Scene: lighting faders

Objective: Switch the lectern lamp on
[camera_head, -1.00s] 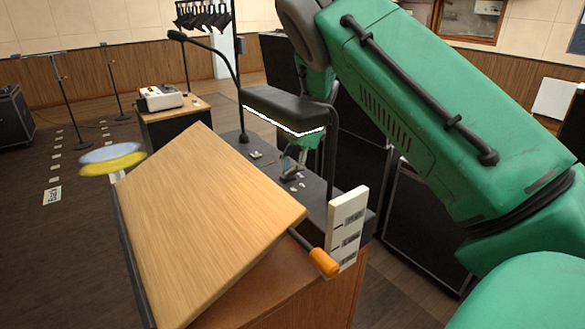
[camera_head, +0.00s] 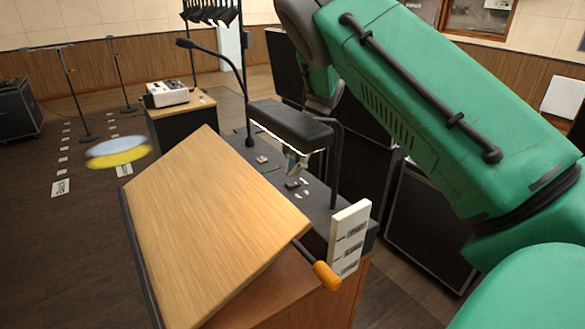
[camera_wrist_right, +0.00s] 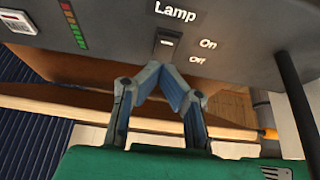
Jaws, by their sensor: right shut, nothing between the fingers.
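The lamp (camera_head: 292,120) has a black hood on a black post over the dark panel of the wooden lectern (camera_head: 200,215). A thin white strip shows along the hood's lower edge. My right gripper (camera_head: 295,172) is under the hood, low over the panel, partly hidden by it. In the right wrist view, a small dark switch (camera_wrist_right: 168,43) sits below the word "Lamp", with "On" and "Off" beside it. My right gripper (camera_wrist_right: 160,70) is shut and empty, its tips just at the switch's near end; I cannot tell whether they touch. My left gripper is out of view.
A gooseneck microphone (camera_head: 247,110) rises from the panel's far end. A white labelled plate (camera_head: 348,238) and an orange-ended handle (camera_head: 326,275) stand at the lectern's near right.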

